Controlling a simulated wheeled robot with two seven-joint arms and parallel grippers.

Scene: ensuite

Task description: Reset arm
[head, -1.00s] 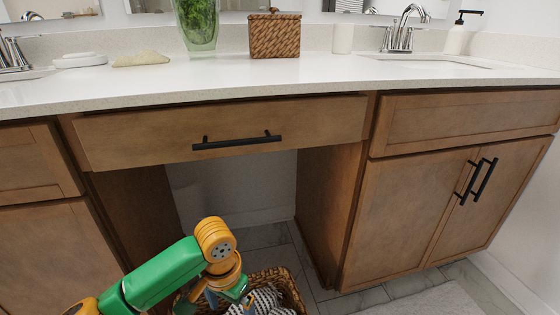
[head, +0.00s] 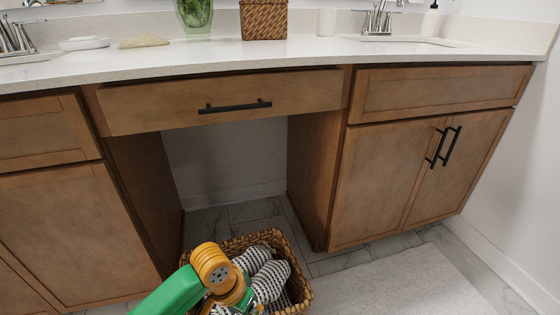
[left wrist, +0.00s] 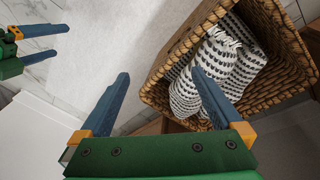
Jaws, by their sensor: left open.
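My left arm, green and orange, comes in at the bottom of the head view in front of a wicker basket (head: 303,292). In the left wrist view my left gripper (left wrist: 160,74) is open, with nothing between its blue fingers. Its right finger overlaps the view of the basket (left wrist: 165,78), which holds rolled black-and-white towels (left wrist: 228,65). The towels (head: 268,278) also show in the head view, partly behind my arm. My right gripper (left wrist: 62,41) is at the upper left of the left wrist view, its fingers apart and empty; it is out of the head view.
A wooden vanity with a white counter (head: 290,52) spans the head view, with a drawer (head: 225,100) over an open knee space. A small wicker box (head: 263,20) and a green vase (head: 194,14) stand on the counter. A pale rug (head: 400,285) lies on the tiled floor.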

